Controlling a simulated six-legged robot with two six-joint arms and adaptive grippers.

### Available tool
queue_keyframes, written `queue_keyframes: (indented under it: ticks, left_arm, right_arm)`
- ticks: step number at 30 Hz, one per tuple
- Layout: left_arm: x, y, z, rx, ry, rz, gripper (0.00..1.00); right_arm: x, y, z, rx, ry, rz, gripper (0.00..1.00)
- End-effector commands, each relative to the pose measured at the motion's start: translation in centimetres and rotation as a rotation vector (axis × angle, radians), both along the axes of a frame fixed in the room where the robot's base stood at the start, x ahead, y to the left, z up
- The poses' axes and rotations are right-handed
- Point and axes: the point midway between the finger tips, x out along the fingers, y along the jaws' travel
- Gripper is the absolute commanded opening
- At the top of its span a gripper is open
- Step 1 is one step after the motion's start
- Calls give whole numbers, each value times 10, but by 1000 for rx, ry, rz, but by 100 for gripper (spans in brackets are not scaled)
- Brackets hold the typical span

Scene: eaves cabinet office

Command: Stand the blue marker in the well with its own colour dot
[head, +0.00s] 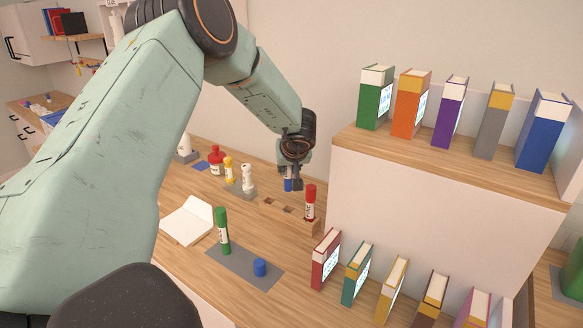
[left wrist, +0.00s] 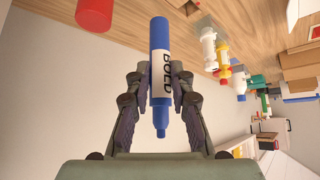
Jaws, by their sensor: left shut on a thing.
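My left gripper (head: 293,187) is shut on the blue marker (head: 288,183), above the wooden well block (head: 268,204). In the left wrist view the blue marker (left wrist: 161,70) stands between the two fingers (left wrist: 160,88), its narrow tip towards the palm and its "BOLD" label showing. The block has dark open wells, and a red marker (head: 310,202) stands at its right end. Part of the red marker (left wrist: 95,12) also shows in the left wrist view. The colour dots cannot be made out. My right gripper is out of view.
A green marker (head: 222,230) stands on a grey mat (head: 232,258) beside a blue cap (head: 260,267). An open notebook (head: 188,220) lies to the left. Yellow and white bottles (head: 229,170) stand behind. A cabinet with books (head: 435,165) rises close on the right.

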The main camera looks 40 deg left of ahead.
Motion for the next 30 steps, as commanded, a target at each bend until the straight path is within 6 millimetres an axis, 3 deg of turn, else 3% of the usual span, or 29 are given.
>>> queue_keyframes:
  ticks: [5,19,30]
  left_arm:
    - [-1,1,3,-1,2,-10,0]
    - [0,-1,-43,0,1,-10,0]
    - [1,-1,-58,-1,-1,-10,0]
  right_arm:
    - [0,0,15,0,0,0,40]
    - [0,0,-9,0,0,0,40]
    - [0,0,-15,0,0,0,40]
